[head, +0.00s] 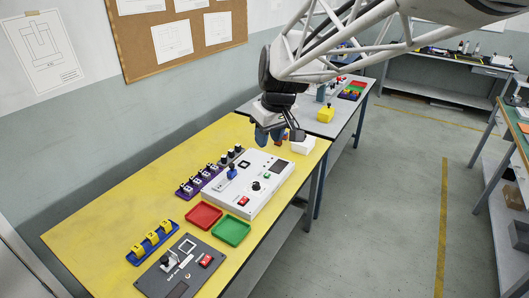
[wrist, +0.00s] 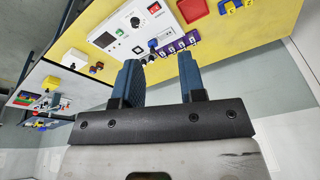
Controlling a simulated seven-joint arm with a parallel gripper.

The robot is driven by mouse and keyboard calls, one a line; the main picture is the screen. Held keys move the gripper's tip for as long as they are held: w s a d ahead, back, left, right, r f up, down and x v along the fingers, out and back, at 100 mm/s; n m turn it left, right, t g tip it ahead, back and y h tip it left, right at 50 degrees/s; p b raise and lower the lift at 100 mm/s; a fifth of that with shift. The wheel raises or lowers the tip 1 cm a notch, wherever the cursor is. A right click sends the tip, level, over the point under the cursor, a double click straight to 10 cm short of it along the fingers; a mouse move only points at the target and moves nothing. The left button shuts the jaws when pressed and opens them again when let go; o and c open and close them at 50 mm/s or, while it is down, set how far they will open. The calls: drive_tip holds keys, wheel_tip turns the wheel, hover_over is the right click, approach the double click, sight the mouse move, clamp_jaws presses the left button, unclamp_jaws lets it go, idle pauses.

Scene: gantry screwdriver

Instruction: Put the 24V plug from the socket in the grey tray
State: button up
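A white control box (head: 250,187) stands on the yellow table, and a blue plug (head: 231,173) stands upright in its socket area. No 24V label is readable. The box (wrist: 122,32) and a blue piece, apparently the plug (wrist: 153,43), also show in the wrist view. My gripper (head: 270,138) is above the table's far end, behind and apart from the box. Its blue fingers (wrist: 160,60) are spread wide with nothing between them, so it is open. I see a red tray (head: 204,216) and a green tray (head: 231,232); no grey tray is identifiable.
A purple rack (head: 190,190) with several pieces and black knobs (head: 231,153) line the box's left side. A blue rack (head: 138,260) with yellow pieces and a dark panel (head: 180,268) are nearer. A white block (head: 303,144) stands at the far edge. The table's left side is clear.

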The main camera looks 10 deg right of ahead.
drive_tip(key=s+d+f+m, duration=0.1)
drive_tip(key=s+m, duration=0.1)
drive_tip(key=s, duration=1)
drive_tip(key=s+d+f+m+h, duration=0.1)
drive_tip(key=s+f+m, duration=0.1)
drive_tip(key=s, duration=1)
drive_tip(key=shift+s+d+f+m+h, duration=0.2)
drive_tip(key=shift+f+m+h, duration=0.05)
drive_tip(key=shift+m+h, duration=0.05)
